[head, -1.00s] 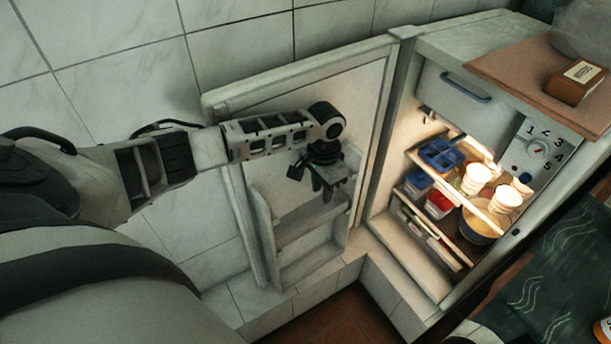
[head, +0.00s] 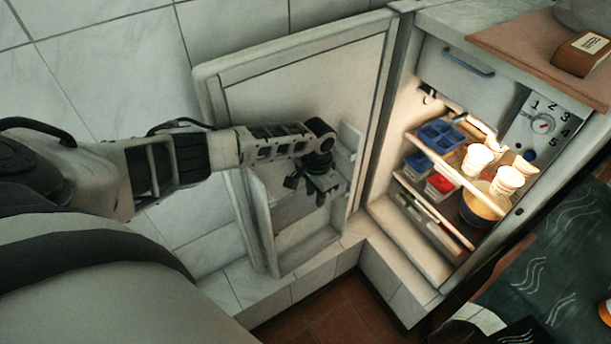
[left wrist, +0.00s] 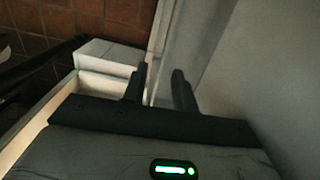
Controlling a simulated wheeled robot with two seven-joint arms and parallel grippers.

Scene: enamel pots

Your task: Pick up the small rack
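The fridge door (head: 300,85) stands open, with a white shelf bin (head: 305,250) along its lower inner side. A small pale piece (head: 351,137) on the door, just right of my left wrist, may be the small rack; my arm partly hides it. My left gripper (head: 322,197) hangs fingers down in front of the door, above the lower bin. In the left wrist view its two dark fingers (left wrist: 158,88) are apart with nothing held between them. White box-like parts (left wrist: 110,55) show left of the fingers there; I cannot tell which rack they belong to. My right gripper is not seen.
The lit fridge holds a blue compartment tray (head: 440,135), pale cups (head: 478,160), a red container (head: 439,184) and a pot (head: 480,205). A brown box (head: 580,53) sits on a board on top. The tiled wall is behind the door; brown floor (head: 335,305) is clear below.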

